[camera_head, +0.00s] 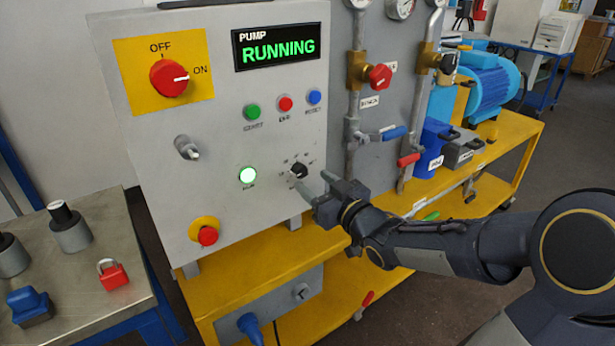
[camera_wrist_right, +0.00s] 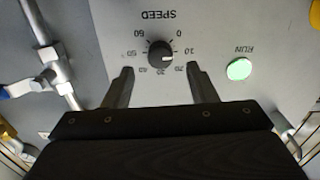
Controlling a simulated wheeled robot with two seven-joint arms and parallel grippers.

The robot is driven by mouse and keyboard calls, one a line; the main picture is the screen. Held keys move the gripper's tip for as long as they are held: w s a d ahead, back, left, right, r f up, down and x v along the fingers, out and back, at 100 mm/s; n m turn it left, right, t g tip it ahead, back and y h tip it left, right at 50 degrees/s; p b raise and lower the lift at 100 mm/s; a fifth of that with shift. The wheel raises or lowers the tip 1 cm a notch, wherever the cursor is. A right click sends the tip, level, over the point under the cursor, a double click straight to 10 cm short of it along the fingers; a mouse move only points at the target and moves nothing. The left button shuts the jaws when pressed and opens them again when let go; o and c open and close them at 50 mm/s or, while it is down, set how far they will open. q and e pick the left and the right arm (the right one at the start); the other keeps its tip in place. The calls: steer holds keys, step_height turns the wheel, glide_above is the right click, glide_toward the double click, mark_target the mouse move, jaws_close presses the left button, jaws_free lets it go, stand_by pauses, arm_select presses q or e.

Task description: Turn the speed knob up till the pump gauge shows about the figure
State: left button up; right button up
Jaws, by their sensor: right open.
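The speed knob (camera_head: 299,170) is a small black dial on the grey control panel, below the push buttons. In the right wrist view the knob (camera_wrist_right: 160,55) shows upside down with its SPEED scale, and its white mark points roughly between 10 and 20. My right gripper (camera_head: 314,189) is open in front of the panel. Its fingers (camera_wrist_right: 162,85) stand apart, short of the knob in the picture, with nothing between them. A round gauge (camera_head: 400,7) is cut off at the top edge and its reading is not legible. My left gripper is not in view.
The display (camera_head: 277,48) reads PUMP RUNNING and the RUN lamp (camera_head: 247,175) glows. The OFF/ON switch (camera_head: 169,78) points to ON. A red mushroom button (camera_head: 207,235) is at lower left. Pipes with a red-handled valve (camera_head: 379,76) stand right of the panel.

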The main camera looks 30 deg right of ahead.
steer(key=s, duration=0.3)
steer(key=shift+s+d, duration=0.15)
steer(key=shift+s, duration=0.05)
stand_by(0.3)
steer(key=s+a+f+m+g+y, duration=0.1)
steer(key=s+a+f+g, duration=0.25)
steer(key=s, duration=0.35)
steer(key=s+a+f+m+g+y, duration=0.1)
steer(key=s+a+f+g, duration=0.2)
steer(key=s+a+g, duration=0.3)
steer(key=s+a+f+m+g+y, duration=0.1)
steer(key=s+a+f+g, duration=0.25)
steer(key=s, duration=0.55)
step_height(320, 180, up, 15)
steer(key=p, duration=1.5)
steer(key=shift+w+d+t, duration=0.3)
steer(key=shift+d, duration=0.15)
steer(key=shift+w, duration=0.1)
